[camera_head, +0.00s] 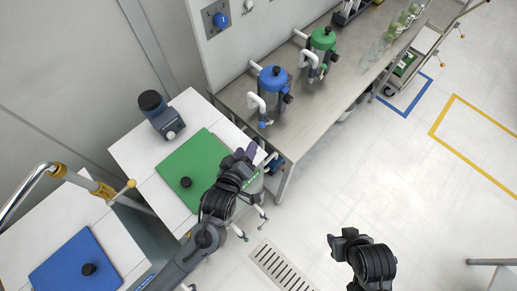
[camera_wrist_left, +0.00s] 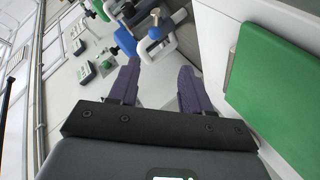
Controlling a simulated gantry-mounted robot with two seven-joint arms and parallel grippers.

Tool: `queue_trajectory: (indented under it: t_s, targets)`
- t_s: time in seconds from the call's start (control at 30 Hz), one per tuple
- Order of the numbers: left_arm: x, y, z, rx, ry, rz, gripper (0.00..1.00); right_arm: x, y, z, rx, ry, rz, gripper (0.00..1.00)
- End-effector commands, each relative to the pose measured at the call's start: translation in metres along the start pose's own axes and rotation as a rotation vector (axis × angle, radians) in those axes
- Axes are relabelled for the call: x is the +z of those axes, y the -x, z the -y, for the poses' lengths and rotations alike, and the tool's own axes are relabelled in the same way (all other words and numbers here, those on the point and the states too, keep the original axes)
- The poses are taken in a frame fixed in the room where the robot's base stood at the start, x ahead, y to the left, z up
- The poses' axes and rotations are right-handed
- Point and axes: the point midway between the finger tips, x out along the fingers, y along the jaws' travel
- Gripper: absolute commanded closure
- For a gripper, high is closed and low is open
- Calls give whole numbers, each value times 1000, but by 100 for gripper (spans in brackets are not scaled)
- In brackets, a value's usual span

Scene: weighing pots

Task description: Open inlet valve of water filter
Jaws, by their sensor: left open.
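A water filter with a blue cap (camera_head: 272,80) and another with a green cap (camera_head: 322,42) stand on the metal bench, each with white pipes. A small blue valve handle (camera_head: 266,124) shows low at the front of the blue-capped one. My left gripper (camera_head: 246,153) is open and empty near the bench's left end, apart from the filters. In the left wrist view, its purple fingers (camera_wrist_left: 158,73) point toward blue-handled fittings (camera_wrist_left: 154,33), with a gap between. Which valve is the inlet is unclear. My right gripper (camera_head: 342,243) is over the floor; its fingertips are unclear.
A green mat (camera_head: 192,165) with a black knob lies on a white counter beside my left arm. A blue-and-black device (camera_head: 160,114) stands behind it. A blue mat (camera_head: 75,268) is at lower left. Glassware (camera_head: 385,42) stands farther along the bench.

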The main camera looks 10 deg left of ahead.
Motion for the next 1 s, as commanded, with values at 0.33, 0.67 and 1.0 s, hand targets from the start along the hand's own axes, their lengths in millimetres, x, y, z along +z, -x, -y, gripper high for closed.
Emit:
queue_trajectory:
  t_s: [0.33,0.67,1.0]
  targets:
    - [11,-32,6,64,-32,-43,52,11,-54,-3,10,-2,-15,57]
    - [7,-62,3,69,-35,-49,52,15,-61,-1,8,1,-11,57]
    - [5,-116,0,67,-34,-49,52,18,-71,0,3,-4,-11,57]
